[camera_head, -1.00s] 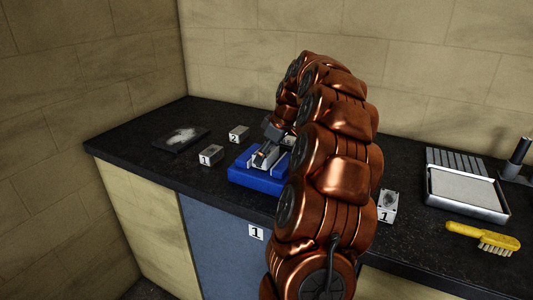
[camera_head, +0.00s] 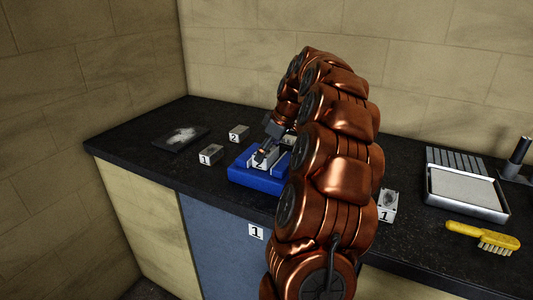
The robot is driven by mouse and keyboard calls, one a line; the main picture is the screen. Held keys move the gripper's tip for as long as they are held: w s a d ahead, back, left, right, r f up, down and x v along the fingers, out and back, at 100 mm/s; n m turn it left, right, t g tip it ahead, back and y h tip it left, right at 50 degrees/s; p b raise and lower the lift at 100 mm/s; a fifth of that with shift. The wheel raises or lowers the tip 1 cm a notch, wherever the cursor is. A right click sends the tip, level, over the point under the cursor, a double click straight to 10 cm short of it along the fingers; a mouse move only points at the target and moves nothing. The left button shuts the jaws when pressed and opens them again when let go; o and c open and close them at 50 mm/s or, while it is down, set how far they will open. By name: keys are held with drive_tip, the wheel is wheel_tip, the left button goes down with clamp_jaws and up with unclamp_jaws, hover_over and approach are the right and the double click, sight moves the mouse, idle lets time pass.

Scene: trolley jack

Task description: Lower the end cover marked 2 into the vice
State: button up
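The blue vice (camera_head: 258,180) sits on the black bench, left of my arm. A small pale piece with a dark mark (camera_head: 264,163) shows at its jaws; the mark is too small to read surely, and I cannot tell how deep it sits. The finger gap is too small and partly hidden to judge. A grey block marked 2 (camera_head: 238,133) stands on the bench behind and left of the vice. My arm hides the vice's right side.
A grey block marked 1 (camera_head: 210,155) stands left of the vice, and another block marked 1 (camera_head: 388,206) right of my arm. A dark plate with pale powder (camera_head: 181,138) lies at the left. A metal tray (camera_head: 468,208) and yellow brush (camera_head: 482,237) are at the right.

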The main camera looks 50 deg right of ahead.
drive_tip(key=v, duration=1.1)
drive_tip(key=s+a+f+g+p, duration=0.1)
drive_tip(key=a+f+g, duration=0.1)
drive_tip(key=a, duration=1.2)
drive_tip(key=s+a+f+g, duration=0.1)
drive_tip(key=s+a, duration=0.1)
drive_tip(key=a, duration=1.2)
drive_tip(key=s+a+f+m+g, duration=0.1)
drive_tip(key=s+a+f, duration=0.2)
drive_tip(key=s, duration=0.4)
drive_tip(key=s+a+f+m+g+h+p, duration=0.1)
drive_tip(key=s+a+f, duration=0.3)
drive_tip(key=s, duration=0.4)
drive_tip(key=s+a+f+m+g, duration=0.1)
drive_tip(key=s+a+f, duration=0.2)
drive_tip(key=s+f, duration=0.2)
drive_tip(key=s, duration=0.2)
drive_tip(key=shift+s+a+p, duration=0.35)
drive_tip(key=shift+a, duration=0.05)
drive_tip(key=shift+f, duration=0.1)
